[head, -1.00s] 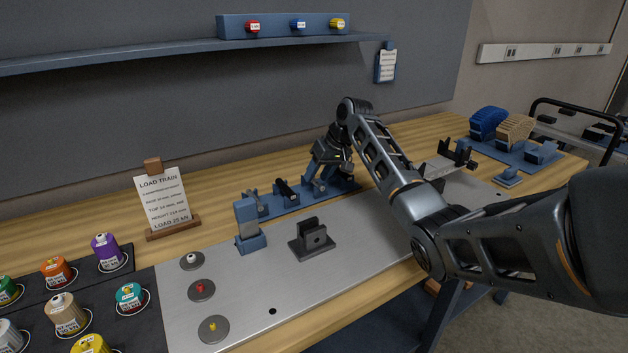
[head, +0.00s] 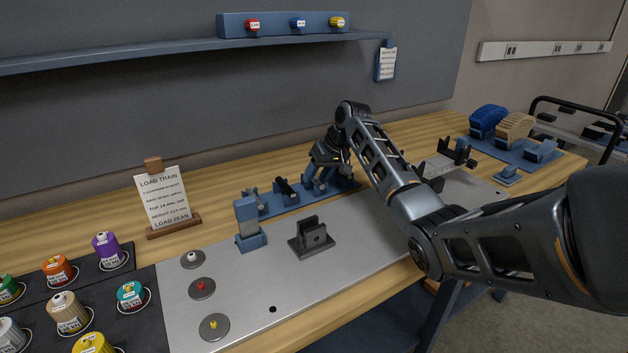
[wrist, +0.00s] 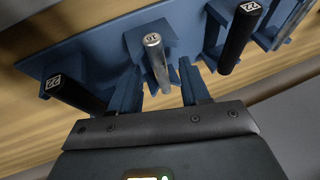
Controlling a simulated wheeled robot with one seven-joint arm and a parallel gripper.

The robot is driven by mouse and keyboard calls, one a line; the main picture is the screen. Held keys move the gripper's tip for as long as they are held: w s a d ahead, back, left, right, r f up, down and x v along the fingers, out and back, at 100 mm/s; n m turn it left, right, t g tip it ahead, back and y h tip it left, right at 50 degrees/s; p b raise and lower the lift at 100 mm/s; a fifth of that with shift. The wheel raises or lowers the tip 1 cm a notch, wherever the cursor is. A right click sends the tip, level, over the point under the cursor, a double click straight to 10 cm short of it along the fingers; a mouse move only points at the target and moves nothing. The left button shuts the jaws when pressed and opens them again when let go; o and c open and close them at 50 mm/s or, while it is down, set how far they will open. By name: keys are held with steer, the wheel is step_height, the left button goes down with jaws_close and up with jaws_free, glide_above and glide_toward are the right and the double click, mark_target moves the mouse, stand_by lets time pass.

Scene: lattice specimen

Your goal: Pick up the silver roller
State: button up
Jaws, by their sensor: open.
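The silver roller (wrist: 155,62) shows in the wrist view as a thin bright cylinder with a small numbered end label. It sits in a blue rack (wrist: 90,55) between two black rollers. My gripper (wrist: 160,76) is open, with one finger on each side of the silver roller in the picture. I cannot tell whether the fingers touch it, and the roller looks still seated in its holder. In the head view my gripper (head: 322,174) is low over the right part of the blue rack (head: 272,207), and its fingertips are partly hidden.
A blue block (head: 248,225) and a dark clevis (head: 312,239) stand in front of the rack. A sign (head: 163,199) stands left. The metal plate's front is mostly clear.

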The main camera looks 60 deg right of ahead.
steer(key=shift+c, duration=0.3)
jaws_close()
steer(key=shift+r, duration=0.1)
